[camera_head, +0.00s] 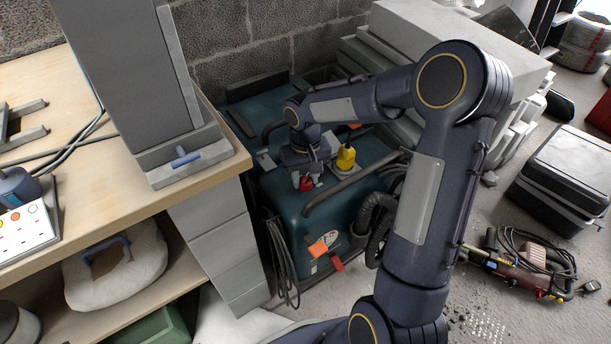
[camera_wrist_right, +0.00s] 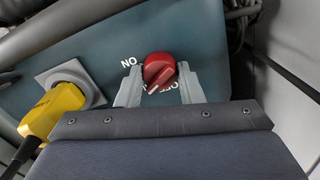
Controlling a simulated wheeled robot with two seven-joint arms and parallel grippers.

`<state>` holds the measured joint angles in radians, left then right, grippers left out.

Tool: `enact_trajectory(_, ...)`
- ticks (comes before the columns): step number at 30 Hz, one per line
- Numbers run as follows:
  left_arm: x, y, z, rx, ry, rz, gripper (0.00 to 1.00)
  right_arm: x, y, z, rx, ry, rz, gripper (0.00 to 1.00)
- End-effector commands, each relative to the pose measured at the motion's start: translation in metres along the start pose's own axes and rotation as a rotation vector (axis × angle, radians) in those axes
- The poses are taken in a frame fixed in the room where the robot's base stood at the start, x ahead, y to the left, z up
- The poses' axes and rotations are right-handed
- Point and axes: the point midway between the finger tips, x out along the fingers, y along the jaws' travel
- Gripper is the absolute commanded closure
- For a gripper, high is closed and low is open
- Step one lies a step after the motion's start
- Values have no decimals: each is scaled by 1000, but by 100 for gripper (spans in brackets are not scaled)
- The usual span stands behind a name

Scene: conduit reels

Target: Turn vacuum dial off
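The vacuum (camera_head: 335,225) is a teal machine on the floor by the block wall. Its red dial (camera_head: 306,183) sits on top, and shows closer in the right wrist view (camera_wrist_right: 158,66). A white mark on the dial points to the lower left there. The ON label (camera_wrist_right: 129,63) is upper left of the dial; the OFF label (camera_wrist_right: 168,87) below it is partly hidden. My right gripper (camera_wrist_right: 160,80) is at the dial, one grey finger on each side, with narrow gaps seeming to show. It looks open around the dial. My left gripper is out of view.
A yellow plug (camera_head: 346,157) stands beside the dial, close to my right gripper. A dark handle bar (camera_head: 345,190) crosses the vacuum's top. A workbench (camera_head: 130,205) is at the left; stacked pale slabs (camera_head: 500,60) stand behind at the right.

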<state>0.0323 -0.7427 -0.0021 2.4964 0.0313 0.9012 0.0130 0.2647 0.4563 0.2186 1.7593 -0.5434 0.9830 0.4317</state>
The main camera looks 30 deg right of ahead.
Motion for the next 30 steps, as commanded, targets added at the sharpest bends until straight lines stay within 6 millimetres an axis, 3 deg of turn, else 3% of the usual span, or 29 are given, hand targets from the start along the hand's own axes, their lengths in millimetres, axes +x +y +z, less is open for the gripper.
enact_trajectory(3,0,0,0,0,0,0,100,0,0,0,0,0,0,89)
enact_trajectory(14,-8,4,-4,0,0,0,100,-2,0,0,-73,-1,0,89)
enact_trajectory(30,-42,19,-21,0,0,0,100,-4,0,0,-528,-3,0,89)
